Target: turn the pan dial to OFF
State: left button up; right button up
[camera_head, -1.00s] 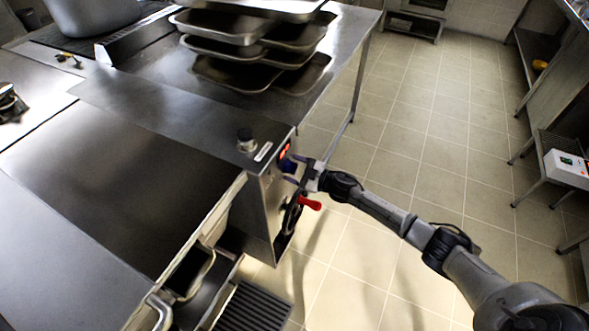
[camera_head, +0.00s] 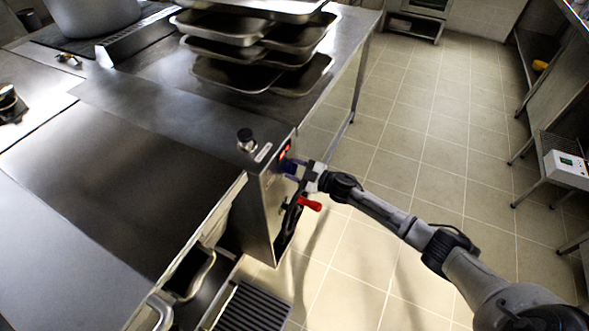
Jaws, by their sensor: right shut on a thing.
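The pan unit is a large steel appliance with a flat lid (camera_head: 120,180) and a narrow front panel (camera_head: 268,215) at its right end. A blue dial (camera_head: 289,167) sits on that panel, just below a small red lit display (camera_head: 284,151). My right gripper (camera_head: 294,171) reaches in from the right and is shut on the blue dial, its fingers around it. The dial's marks are too small to read. My left gripper is not in view.
A red-handled lever (camera_head: 310,203) juts from the panel just below my right gripper. Stacked trays (camera_head: 262,60) are on the counter behind.

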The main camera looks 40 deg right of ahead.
jog(key=n, duration=0.5)
jog(key=n+b, duration=0.1)
jog(key=n, duration=0.4)
jog(key=shift+n, duration=0.3)
dwell(0.5)
jog(key=o, duration=0.9)
jog(key=shift+c, duration=0.2)
jog(key=p+v, duration=0.2)
jog(key=v, duration=1.1)
jog(key=shift+s+d+p, duration=0.2)
jog(key=shift+s+p, duration=0.15)
jog(key=shift+s, duration=0.05)
